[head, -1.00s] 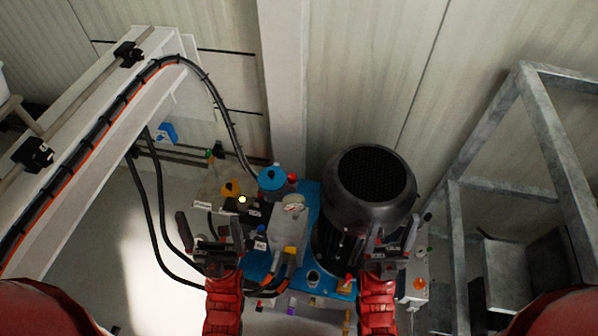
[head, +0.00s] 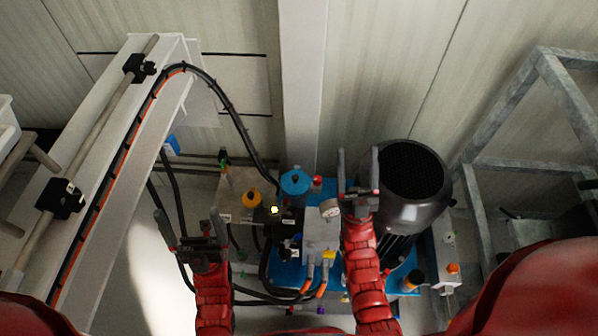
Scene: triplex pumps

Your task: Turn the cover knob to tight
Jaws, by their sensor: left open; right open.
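The pump unit stands on a blue base (head: 287,274) at the middle of the head view. It carries a round blue cap (head: 295,181), a yellow-orange knob (head: 251,197), a small red cap (head: 317,182) and a pressure gauge (head: 329,208). I cannot tell which of these is the cover knob. My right gripper (head: 358,156) is open and empty, pointing up the picture, between the blue cap and the black motor. My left gripper (head: 187,217) is open and empty, left of the unit and apart from the yellow-orange knob.
The large black motor (head: 408,188) stands close to the right of my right gripper. A white beam (head: 110,165) with black cables runs along the left. A grey metal frame (head: 500,115) stands at the right. Hoses (head: 275,292) loop at the unit's front.

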